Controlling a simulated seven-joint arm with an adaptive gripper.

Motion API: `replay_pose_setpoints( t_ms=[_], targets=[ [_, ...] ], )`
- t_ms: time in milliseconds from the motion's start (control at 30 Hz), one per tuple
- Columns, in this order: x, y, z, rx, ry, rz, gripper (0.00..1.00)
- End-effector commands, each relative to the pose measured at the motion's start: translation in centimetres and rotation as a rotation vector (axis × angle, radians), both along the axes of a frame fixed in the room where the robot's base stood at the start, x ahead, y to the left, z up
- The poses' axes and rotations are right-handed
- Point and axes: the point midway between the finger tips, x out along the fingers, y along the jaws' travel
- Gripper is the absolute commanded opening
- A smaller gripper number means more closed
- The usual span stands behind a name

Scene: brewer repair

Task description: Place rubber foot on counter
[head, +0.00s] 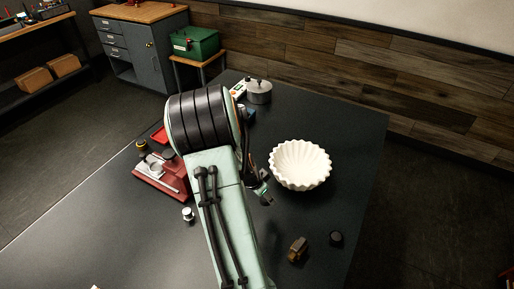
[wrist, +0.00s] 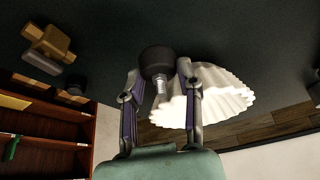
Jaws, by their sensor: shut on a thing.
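My gripper (wrist: 158,74) is shut on a rubber foot, a black round pad (wrist: 158,59) with a silver threaded stud, held between the two fingertips. In the head view my gripper (head: 263,192) is over the dark counter (head: 300,215), just left of the white bowl, and partly hidden by my arm. The held foot is too small to make out clearly there. I cannot tell whether it touches the counter. Another black round piece (head: 336,239) lies on the counter at the right; it looks like a similar foot.
A white fluted bowl (head: 300,165) stands close right of my gripper. A brass-coloured fitting (head: 298,249) lies nearer the front. A red device (head: 160,178), a small white-topped piece (head: 188,214) and a metal pot (head: 259,92) are left and behind. Counter between bowl and fitting is clear.

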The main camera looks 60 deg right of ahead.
Motion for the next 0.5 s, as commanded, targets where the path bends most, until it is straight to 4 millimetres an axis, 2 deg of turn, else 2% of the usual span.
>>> replay_pose_setpoints(
  t_ms=[133,500],
  targets=[
    [-1.0,-0.3,-2.2,0.005,0.004,-0.027,0.00],
    [-0.9,-0.3,-7.4,0.003,0.002,-0.024,0.00]
  ],
)
